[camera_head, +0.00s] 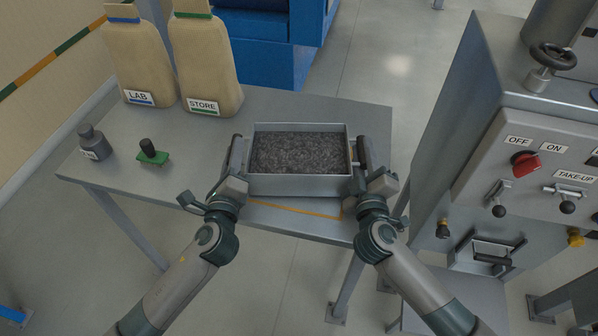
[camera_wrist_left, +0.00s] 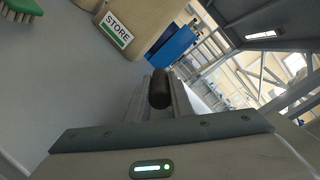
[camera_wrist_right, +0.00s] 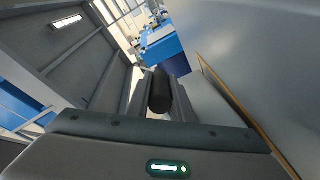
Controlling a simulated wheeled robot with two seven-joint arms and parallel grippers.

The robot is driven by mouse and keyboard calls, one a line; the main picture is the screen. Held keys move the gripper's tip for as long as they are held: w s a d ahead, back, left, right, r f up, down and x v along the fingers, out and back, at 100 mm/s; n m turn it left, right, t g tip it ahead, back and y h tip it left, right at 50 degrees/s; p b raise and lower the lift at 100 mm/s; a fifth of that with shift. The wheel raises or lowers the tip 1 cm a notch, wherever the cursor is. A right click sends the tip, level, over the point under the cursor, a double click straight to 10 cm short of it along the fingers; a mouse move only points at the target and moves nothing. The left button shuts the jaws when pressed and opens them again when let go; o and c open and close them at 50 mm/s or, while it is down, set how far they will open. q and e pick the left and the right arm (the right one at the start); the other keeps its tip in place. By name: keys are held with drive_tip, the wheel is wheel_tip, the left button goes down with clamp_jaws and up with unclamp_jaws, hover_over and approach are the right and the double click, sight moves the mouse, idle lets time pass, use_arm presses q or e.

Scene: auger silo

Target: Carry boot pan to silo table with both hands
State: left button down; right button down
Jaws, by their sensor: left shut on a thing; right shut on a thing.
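The boot pan (camera_head: 300,184) is a grey metal tray filled with dark granular material, seen level at or just above the silo table (camera_head: 350,112) in the head view. I cannot tell whether its base touches the tabletop. My left gripper (camera_head: 234,172) is shut on the pan's left handle, and the dark grip (camera_wrist_left: 159,90) shows between its fingers in the left wrist view. My right gripper (camera_head: 364,170) is shut on the right handle, whose dark grip (camera_wrist_right: 160,92) shows in the right wrist view. An orange outline (camera_head: 300,209) on the tabletop shows in front of the pan.
A LAB sack (camera_head: 137,60) and a STORE sack (camera_head: 207,65) stand at the table's back left. A dark weight-like object (camera_head: 94,142) and a green brush (camera_head: 150,153) sit at the left. A grey control cabinet (camera_head: 500,150) with switches stands to the right.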

use_arm(q)
drive_tip(key=shift+d+f+b, duration=0.2)
drive_tip(key=shift+d+b, duration=0.1)
drive_tip(key=shift+b, duration=0.05)
use_arm(e)
drive_tip(key=shift+a, duration=0.25)
use_arm(q)
drive_tip(key=c, duration=1.6)
unclamp_jaws()
drive_tip(key=shift+s+f, duration=0.1)
drive_tip(key=shift+f, duration=0.05)
use_arm(e)
drive_tip(key=c, duration=1.6)
unclamp_jaws()
drive_tip(key=shift+f, duration=0.2)
use_arm(q)
drive_tip(key=shift+o, duration=0.2)
drive_tip(key=shift+s, duration=0.1)
use_arm(e)
drive_tip(key=shift+o, duration=0.2)
drive_tip(key=shift+s+d, duration=0.1)
drive_tip(key=shift+s, duration=0.1)
use_arm(q)
drive_tip(key=shift+a, duration=0.1)
drive_tip(key=shift+a, duration=0.1)
use_arm(e)
drive_tip(key=shift+w, duration=0.1)
